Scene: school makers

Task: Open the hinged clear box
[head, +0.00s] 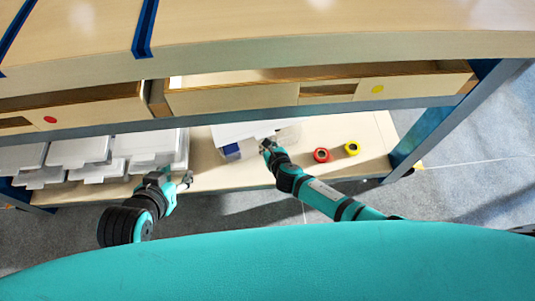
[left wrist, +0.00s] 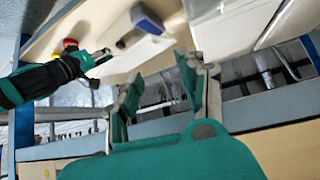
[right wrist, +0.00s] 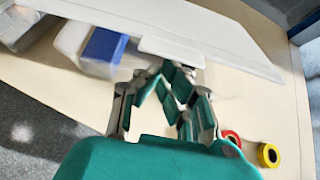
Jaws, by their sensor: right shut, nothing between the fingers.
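The clear box (head: 240,149) stands on the low shelf in the head view, with something blue inside. Its white lid (head: 240,131) shows above it. My right gripper (head: 268,146) is at the box's near right edge. In the right wrist view its fingers (right wrist: 165,70) are together and empty at the lid's near edge; I cannot tell whether they touch it. My left gripper (head: 186,180) is open and empty, left of the box (left wrist: 150,20).
Several white lidded boxes (head: 80,152) stand on the shelf (head: 375,128) at the left. A red roll (head: 321,155) and a yellow roll (head: 352,148) stand right of my right gripper. The wooden table (head: 300,35) with drawers overhangs the shelf.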

